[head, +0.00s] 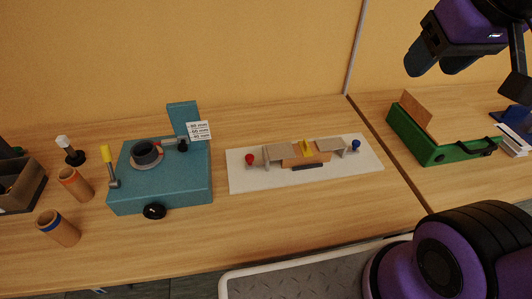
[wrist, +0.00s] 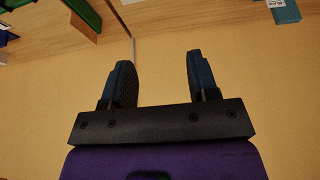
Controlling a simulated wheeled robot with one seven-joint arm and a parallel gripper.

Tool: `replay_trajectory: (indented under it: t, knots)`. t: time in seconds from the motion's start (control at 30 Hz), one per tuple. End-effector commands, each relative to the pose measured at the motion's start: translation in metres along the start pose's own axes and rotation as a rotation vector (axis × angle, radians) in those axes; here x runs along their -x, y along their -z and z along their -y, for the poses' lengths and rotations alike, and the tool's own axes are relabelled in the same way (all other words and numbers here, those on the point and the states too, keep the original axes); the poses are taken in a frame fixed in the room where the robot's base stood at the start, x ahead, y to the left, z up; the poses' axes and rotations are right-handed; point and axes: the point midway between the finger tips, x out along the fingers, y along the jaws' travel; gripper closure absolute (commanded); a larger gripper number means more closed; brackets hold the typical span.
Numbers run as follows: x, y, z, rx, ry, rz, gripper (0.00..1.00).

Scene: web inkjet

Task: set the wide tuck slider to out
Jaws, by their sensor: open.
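A white board (head: 240,180) lies on the middle of the table in the head view. It carries grey-beige plates, a red knob (head: 249,159) at left, a yellow piece (head: 306,147) in the middle and a blue knob (head: 356,144) at right. An orange-brown piece (head: 310,160) and a dark bar lie at the plates' front. I cannot tell which part is the wide tuck slider, or its setting. My gripper (head: 436,68) is high at the upper right, well apart from the board. The wrist view shows its two fingers (wrist: 159,62) spread, with nothing between them.
A teal machine (head: 190,190) with a yellow-topped lever (head: 107,157) stands left of the board. Orange-brown tubes (head: 74,184) and a box (head: 22,190) are farther left. A green crate (head: 420,146) stands at right, past a dark table seam. Bare wood lies in front of the board.

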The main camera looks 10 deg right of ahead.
Motion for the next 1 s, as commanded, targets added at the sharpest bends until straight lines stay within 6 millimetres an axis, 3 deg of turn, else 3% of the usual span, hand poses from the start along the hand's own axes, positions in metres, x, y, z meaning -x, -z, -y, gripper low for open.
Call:
replay_trajectory:
  t: [0.17, 0.47, 0.7, 1.0]
  knots:
    - [-0.020, 0.030, 0.012, 0.024, 0.014, 0.050, 0.46]
    - [-0.077, 0.085, 0.049, 0.074, 0.036, 0.147, 0.46]
    - [-0.136, 0.115, 0.088, 0.115, 0.048, 0.222, 0.46]
    - [-0.223, 0.130, 0.146, 0.171, 0.056, 0.315, 0.46]
